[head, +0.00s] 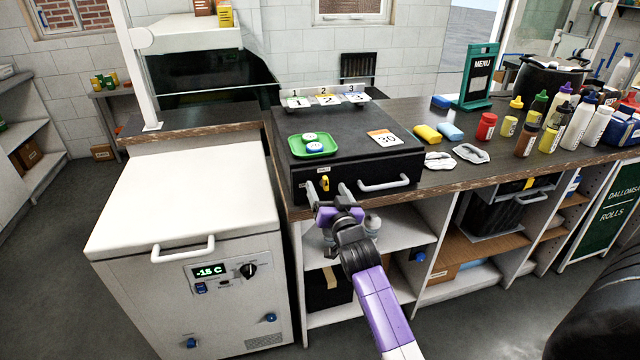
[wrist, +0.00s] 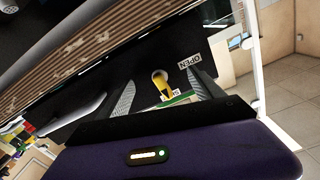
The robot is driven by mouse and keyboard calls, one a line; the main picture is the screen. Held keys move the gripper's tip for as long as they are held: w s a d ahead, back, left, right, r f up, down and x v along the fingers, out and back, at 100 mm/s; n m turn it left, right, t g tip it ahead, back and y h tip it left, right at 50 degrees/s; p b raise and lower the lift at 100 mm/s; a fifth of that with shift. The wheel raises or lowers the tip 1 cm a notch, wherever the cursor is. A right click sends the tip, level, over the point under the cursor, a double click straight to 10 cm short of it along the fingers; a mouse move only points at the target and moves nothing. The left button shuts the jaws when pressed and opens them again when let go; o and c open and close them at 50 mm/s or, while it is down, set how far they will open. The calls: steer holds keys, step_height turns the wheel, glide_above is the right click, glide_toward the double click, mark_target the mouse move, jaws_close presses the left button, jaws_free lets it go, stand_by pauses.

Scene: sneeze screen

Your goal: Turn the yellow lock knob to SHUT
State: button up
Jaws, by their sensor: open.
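The yellow lock knob (head: 325,183) is on the front of a black box (head: 345,179) on the counter, left of the box's pale handle. In the head view its grip looks roughly upright. My gripper (head: 327,189) is open in front of the box, one finger on each side of the knob. In the wrist view the knob (wrist: 160,81) shows between the two fingers, with gaps and no clear contact. An OPEN label (wrist: 189,62) is beside it; another label (wrist: 176,93) is partly hidden and I cannot read it fully.
The pale box handle (head: 384,185) sticks out right of my gripper. A green tray (head: 297,152) and a calendar card (head: 384,138) lie on the box. A white chest freezer (head: 185,205) stands at left. Bottles and a menu sign (head: 477,77) occupy the counter's right.

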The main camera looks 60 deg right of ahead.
steer(key=shift+a, duration=0.1)
steer(key=shift+b+v, duration=0.95)
steer(key=shift+v, duration=2)
steer(key=s+a+n+t+y, duration=0.2)
steer(key=a+n+t+y, duration=0.15)
steer(key=a, duration=0.75)
steer(key=s+a+n+t+y, duration=0.2)
steer(key=a+n, duration=0.3)
steer(key=a, duration=0.6)
steer(key=s+a+f+n+g+y, duration=0.2)
steer(key=s+a+y, duration=0.6)
steer(key=s+a, duration=0.9)
steer(key=shift+a+f+n, duration=0.2)
steer(key=shift+a+n, duration=0.7)
steer(key=shift+n, duration=0.25)
steer(key=shift+s+g, duration=0.1)
steer(key=shift+g, duration=0.15)
